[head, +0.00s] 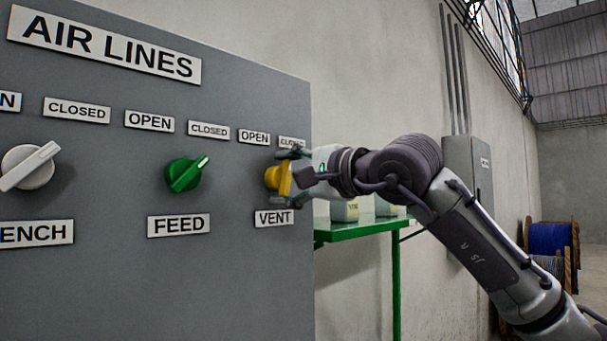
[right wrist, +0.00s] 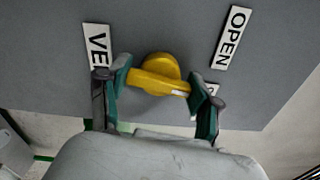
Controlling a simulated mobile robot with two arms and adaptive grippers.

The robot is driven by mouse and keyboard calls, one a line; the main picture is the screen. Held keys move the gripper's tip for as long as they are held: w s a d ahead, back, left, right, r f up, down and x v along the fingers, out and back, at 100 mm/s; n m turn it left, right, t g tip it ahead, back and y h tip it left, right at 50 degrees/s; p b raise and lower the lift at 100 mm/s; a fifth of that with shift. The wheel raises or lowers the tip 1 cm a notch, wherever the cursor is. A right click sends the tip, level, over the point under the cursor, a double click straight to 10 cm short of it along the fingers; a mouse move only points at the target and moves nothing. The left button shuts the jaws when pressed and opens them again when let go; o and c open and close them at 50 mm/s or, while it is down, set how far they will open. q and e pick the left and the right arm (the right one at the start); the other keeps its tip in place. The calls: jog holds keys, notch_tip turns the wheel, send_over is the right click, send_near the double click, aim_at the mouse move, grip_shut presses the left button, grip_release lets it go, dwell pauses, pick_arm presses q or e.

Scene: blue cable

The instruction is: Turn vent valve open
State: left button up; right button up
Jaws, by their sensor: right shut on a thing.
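The yellow vent valve (head: 273,178) is on the right side of the grey panel, above the VENT label (head: 274,218). Its OPEN label (head: 254,137) is up and left; its CLOSED label (head: 292,142) is partly hidden by my gripper. My right gripper (head: 288,178) reaches in from the right and is shut on the valve handle. In the right wrist view the valve (right wrist: 157,72) has its bar between the two green-padded fingers. A white mark sits on the bar's right end, toward the partly covered CLOSED label. My left gripper is not in view.
The green feed valve (head: 186,174) and the white bench valve (head: 29,167) are to the left on the same panel (head: 120,270). A green shelf (head: 360,228) with containers stands right of the panel. A grey wall box (head: 468,180) and cable spools (head: 548,240) are farther right.

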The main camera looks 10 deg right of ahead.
jog(key=n, duration=0.2)
jog(key=r+n+p, duration=0.1)
jog(key=n, duration=0.2)
jog(key=shift+s+d+n, duration=0.1)
jog(key=shift+d+n, duration=0.05)
jog(key=shift+n, duration=0.15)
pick_arm(q)
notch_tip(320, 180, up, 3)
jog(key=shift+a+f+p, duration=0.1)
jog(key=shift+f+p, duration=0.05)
jog(key=shift+p, duration=0.55)
pick_arm(e)
jog(key=n, duration=0.5)
jog(key=shift+f, duration=0.1)
jog(key=o, duration=0.8)
jog(key=shift+c, duration=0.2)
jog(key=o, duration=0.4)
jog(key=shift+f, duration=0.25)
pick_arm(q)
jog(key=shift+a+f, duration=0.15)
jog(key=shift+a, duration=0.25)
pick_arm(e)
jog(key=v, duration=1.2)
